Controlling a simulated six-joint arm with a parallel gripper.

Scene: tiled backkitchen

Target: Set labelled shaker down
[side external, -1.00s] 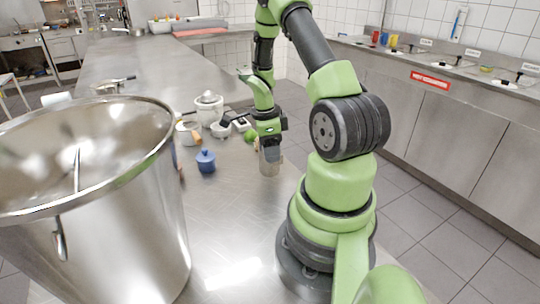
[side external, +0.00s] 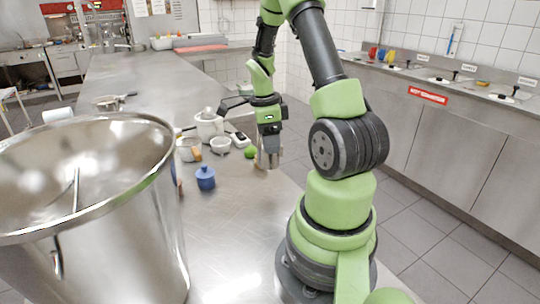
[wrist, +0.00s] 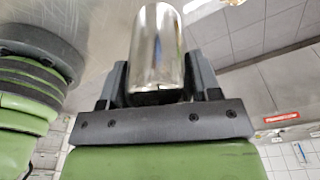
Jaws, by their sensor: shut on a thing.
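The shaker (wrist: 157,42) is a shiny metal cylinder. In the wrist view it stands out between the two dark fingers of my gripper (wrist: 159,76), which are shut on it. In the side view my gripper (side external: 268,146) points down over the steel worktop, with the shaker (side external: 263,159) low between its fingers, mostly covered by them. No label can be made out on it. I cannot tell whether its base touches the worktop.
A large steel pot (side external: 120,250) stands at the left. A blue lidded jar (side external: 205,178), a green lime (side external: 250,152), a white bowl (side external: 220,145) and a white juicer (side external: 209,126) stand left of my gripper. The worktop (side external: 235,215) in front is clear.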

